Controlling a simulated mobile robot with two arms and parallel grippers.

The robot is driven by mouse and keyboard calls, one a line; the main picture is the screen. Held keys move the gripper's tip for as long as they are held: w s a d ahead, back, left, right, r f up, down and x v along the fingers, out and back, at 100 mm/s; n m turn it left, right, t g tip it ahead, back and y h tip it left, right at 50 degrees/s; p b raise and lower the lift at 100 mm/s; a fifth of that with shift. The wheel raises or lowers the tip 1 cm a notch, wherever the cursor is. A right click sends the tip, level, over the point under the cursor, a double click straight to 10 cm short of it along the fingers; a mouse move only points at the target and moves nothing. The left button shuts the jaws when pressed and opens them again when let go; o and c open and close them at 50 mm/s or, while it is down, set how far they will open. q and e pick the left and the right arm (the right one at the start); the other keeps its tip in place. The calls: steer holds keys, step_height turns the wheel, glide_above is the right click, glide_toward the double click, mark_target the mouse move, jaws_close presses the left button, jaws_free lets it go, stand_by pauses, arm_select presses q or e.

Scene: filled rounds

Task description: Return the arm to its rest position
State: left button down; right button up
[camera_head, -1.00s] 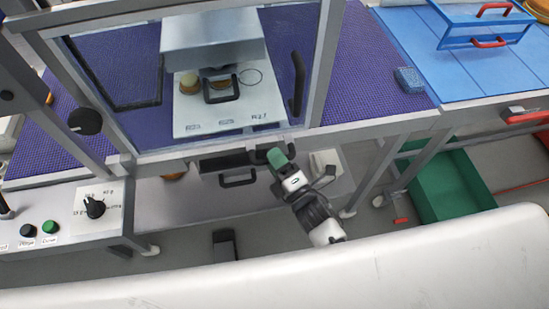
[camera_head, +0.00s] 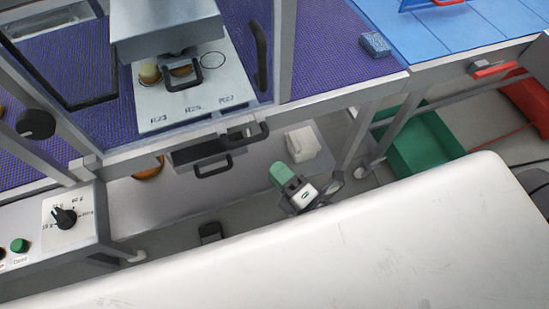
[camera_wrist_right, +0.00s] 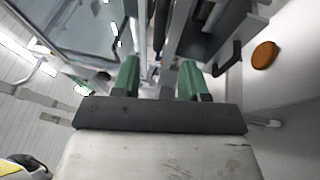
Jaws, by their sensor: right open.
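My right gripper (camera_head: 281,175), with green fingers, is at the middle of the head view, just beyond the edge of the large white surface. It stands clear of the drawer (camera_head: 210,160) with black handles at its left. In the right wrist view the two green fingers of the gripper (camera_wrist_right: 160,78) stand apart with nothing between them. Most of my right arm is hidden in the head view. My left gripper is not in either view.
The white surface (camera_head: 400,230) fills the foreground. A framed station with a white plate (camera_head: 200,105) stands beyond. A green crate (camera_head: 425,145) is at the right. A control box with a dial (camera_head: 65,217) is at the left. An orange-brown round (camera_wrist_right: 264,54) shows in the wrist view.

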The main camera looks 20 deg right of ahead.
steer(key=s+d+f+m+g+h, duration=0.2)
steer(key=f+m+g, duration=0.15)
steer(key=f, duration=0.55)
steer(key=s+d+f+m+g+h, duration=0.2)
steer(key=s+f+m, duration=0.15)
steer(key=f, duration=0.55)
steer(key=s+d+f+m+g+h, duration=0.1)
steer(key=d+f+m+g+h, duration=0.2)
steer(key=f, duration=0.6)
steer(key=s+d+f+m+g, duration=0.2)
steer(key=s+f+m+g, duration=0.2)
steer(key=s+f, duration=0.3)
steer(key=s+d+f+m+g+h, duration=0.1)
steer(key=s+d+f+m+g, duration=0.2)
steer(key=s+f+m, duration=0.4)
steer(key=s+g, duration=0.1)
steer(key=s, duration=0.6)
steer(key=shift+d+f+g, duration=0.15)
steer(key=shift+d+g, duration=0.05)
steer(key=shift+g, duration=0.15)
